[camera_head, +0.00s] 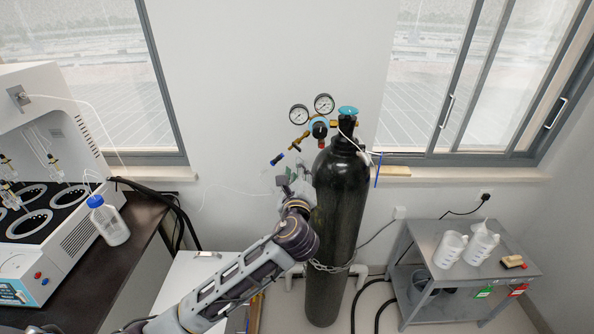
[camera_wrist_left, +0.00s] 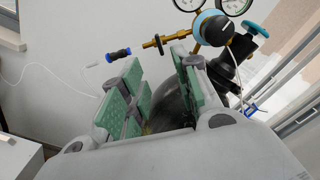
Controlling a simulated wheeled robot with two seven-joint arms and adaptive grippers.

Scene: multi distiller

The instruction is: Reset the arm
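My left arm (camera_head: 240,275) reaches up from the bottom of the head view toward the black gas cylinder. My left gripper (camera_head: 286,180) is just left of the cylinder's upper part, below the regulator. In the left wrist view the gripper (camera_wrist_left: 158,82) has its two green-padded fingers apart, with nothing held between them. The dark cylinder (camera_wrist_left: 175,105) shows behind the gap. Whether the gripper touches it I cannot tell. My right gripper is not in view.
The cylinder (camera_head: 340,205) stands against the wall, held by a chain. Its gauges (camera_head: 323,104) and blue-ended outlet (camera_head: 278,159) are above the gripper. A distiller (camera_head: 45,190) and blue-capped bottle (camera_head: 108,222) stand left. A grey cart (camera_head: 415,240) with white jugs (camera_head: 450,250) stands right.

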